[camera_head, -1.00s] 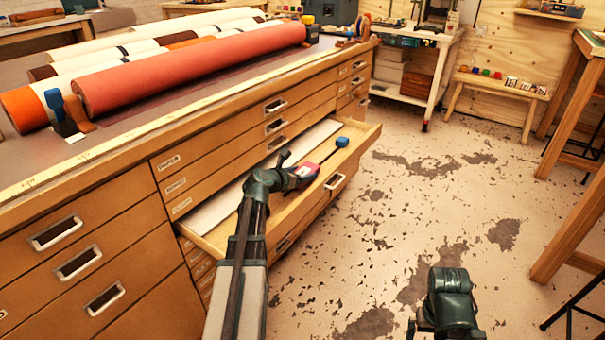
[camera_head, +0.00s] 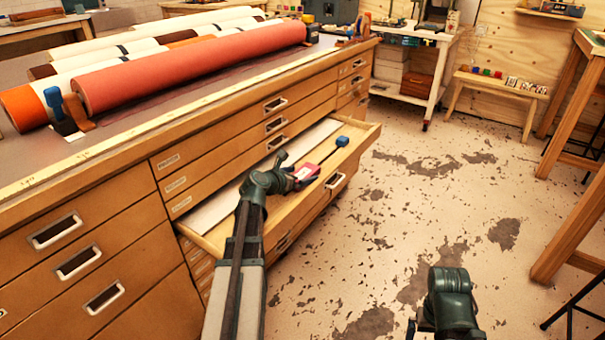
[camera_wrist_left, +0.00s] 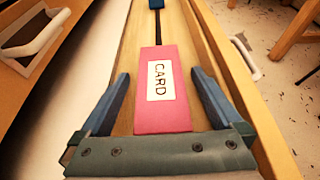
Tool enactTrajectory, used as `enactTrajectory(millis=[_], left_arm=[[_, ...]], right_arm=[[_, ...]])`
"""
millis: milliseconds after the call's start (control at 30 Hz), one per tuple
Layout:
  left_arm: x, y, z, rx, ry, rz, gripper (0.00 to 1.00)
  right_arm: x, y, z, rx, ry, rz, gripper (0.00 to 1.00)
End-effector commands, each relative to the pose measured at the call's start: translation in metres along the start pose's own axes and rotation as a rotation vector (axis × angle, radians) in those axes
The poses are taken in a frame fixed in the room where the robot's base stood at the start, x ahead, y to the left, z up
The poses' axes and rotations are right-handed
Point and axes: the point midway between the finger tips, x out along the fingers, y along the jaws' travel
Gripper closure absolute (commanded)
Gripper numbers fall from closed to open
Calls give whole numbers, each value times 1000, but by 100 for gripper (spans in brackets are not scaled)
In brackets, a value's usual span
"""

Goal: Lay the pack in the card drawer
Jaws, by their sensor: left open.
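The pink pack (camera_wrist_left: 160,90) with a white CARD label lies in the open drawer (camera_head: 215,243) of the wooden cabinet. It also shows in the head view (camera_head: 308,171), partly behind my left gripper (camera_head: 291,172). In the left wrist view, my left gripper (camera_wrist_left: 163,100) is open, with its blue fingers on either side of the pack's near end and a gap at each side. The pack's near edge is close to the gripper body. Only a dark green part of my right arm shows at the lower right; its fingers are out of view.
A blue block (camera_head: 342,141) on a dark rod lies beyond the pack in the drawer. A pale sheet or board (camera_head: 220,206) runs along the drawer's cabinet side. Large rolls (camera_head: 190,68) lie on the cabinet top. The floor to the right is mostly clear, with a wooden table (camera_head: 570,200) farther right.

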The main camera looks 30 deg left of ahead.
Motion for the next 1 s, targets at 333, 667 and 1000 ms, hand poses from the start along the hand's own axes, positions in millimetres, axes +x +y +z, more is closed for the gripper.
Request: enactTrajectory(millis=[333, 667, 1000], left_arm=[[-80, -2, 3, -1, 0, 3, 0], [-121, -1, 1, -1, 0, 1, 0], [-125, 0, 0, -1, 0, -1, 0]], right_arm=[[-33, 4, 2, 6, -2, 4, 0], [-47, 5, 3, 7, -2, 0, 0], [-48, 5, 3, 7, -2, 0, 0]])
